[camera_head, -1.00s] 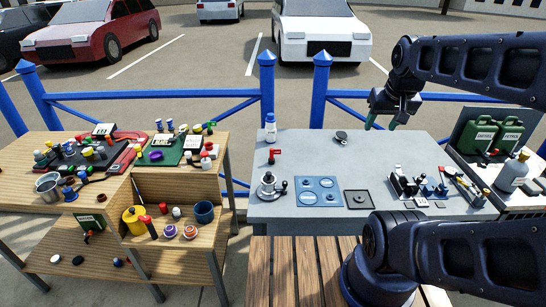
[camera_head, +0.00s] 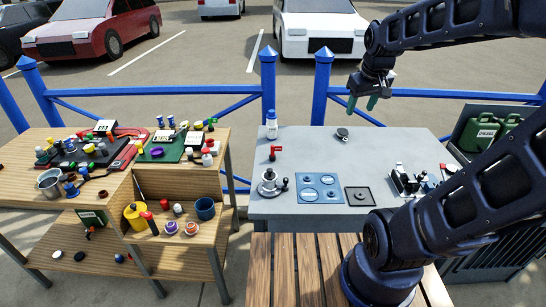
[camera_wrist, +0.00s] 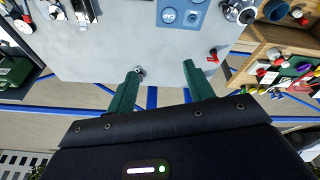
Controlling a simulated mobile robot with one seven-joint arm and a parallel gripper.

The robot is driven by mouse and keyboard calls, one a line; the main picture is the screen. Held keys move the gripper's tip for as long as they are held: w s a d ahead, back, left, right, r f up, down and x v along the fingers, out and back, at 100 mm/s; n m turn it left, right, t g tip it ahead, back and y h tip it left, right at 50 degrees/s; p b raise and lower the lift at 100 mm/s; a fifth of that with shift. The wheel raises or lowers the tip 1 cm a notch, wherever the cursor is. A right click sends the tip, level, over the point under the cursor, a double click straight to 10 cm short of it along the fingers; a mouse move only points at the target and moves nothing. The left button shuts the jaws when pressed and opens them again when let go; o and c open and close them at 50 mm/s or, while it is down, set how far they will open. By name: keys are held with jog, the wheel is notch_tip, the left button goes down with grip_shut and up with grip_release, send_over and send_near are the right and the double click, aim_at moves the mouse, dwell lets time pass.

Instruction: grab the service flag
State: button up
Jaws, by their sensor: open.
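I cannot clearly tell which object is the service flag. A small red flag-like piece on a dark stem (camera_head: 275,151) stands on the grey table's left side; it also shows in the wrist view (camera_wrist: 212,56), right of the fingers. My gripper (camera_head: 362,103) is open and empty, with green fingers pointing down, above the table's far edge and to the right of the red piece. In the wrist view the gripper (camera_wrist: 162,70) has its fingers spread wide, with a small dark round item (camera_wrist: 140,71) beside the left fingertip.
The grey table (camera_head: 400,150) holds a white bottle (camera_head: 271,124), a silver winch (camera_head: 268,184), a blue panel (camera_head: 320,188) and a dark plate (camera_head: 360,196). A crowded wooden bench (camera_head: 185,265) stands left. Blue railing (camera_head: 321,90) runs behind.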

jog(key=w+a+f+n+g, duration=0.1)
jog(key=w+a+f+n, duration=0.2)
jog(key=w+a, duration=0.35)
jog(key=n+g, duration=0.3)
jog(key=n, duration=0.7)
send_over(273, 155)
jog(key=w, duration=0.1)
notch_tip(273, 155, down, 20)
jog(key=shift+r, duration=0.2)
jog(key=shift+a+f, duration=0.25)
jog(key=shift+f, duration=0.35)
jog(key=shift+d+f, duration=0.2)
jog(key=shift+f, duration=4.9)
jog(key=c, duration=1.1)
